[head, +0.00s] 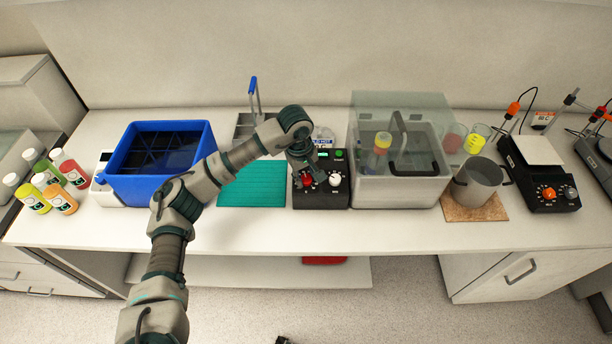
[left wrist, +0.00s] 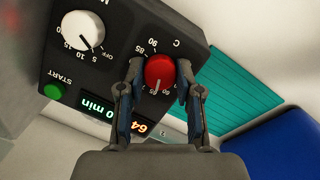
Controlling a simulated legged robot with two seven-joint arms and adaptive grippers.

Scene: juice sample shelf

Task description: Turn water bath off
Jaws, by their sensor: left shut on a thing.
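The water bath (head: 400,183) is a clear-lidded tank with a black control box (head: 322,200) at its left. In the left wrist view the box has a red temperature knob (left wrist: 160,72), a white timer knob (left wrist: 83,30) with its OFF mark, and a green START button (left wrist: 53,91). An orange display (left wrist: 145,128) reads about 64, and a green one (left wrist: 97,107) shows 0 min, partly hidden. My left gripper (head: 303,168) is shut on the red knob, one finger on each side. My right gripper is not in view.
A blue bin (head: 130,190) and several juice bottles (head: 70,170) stand at left. A teal mat (head: 250,185) lies left of the control box. A metal beaker (head: 478,185) and a hotplate stirrer (head: 540,170) stand at right. The front counter strip is clear.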

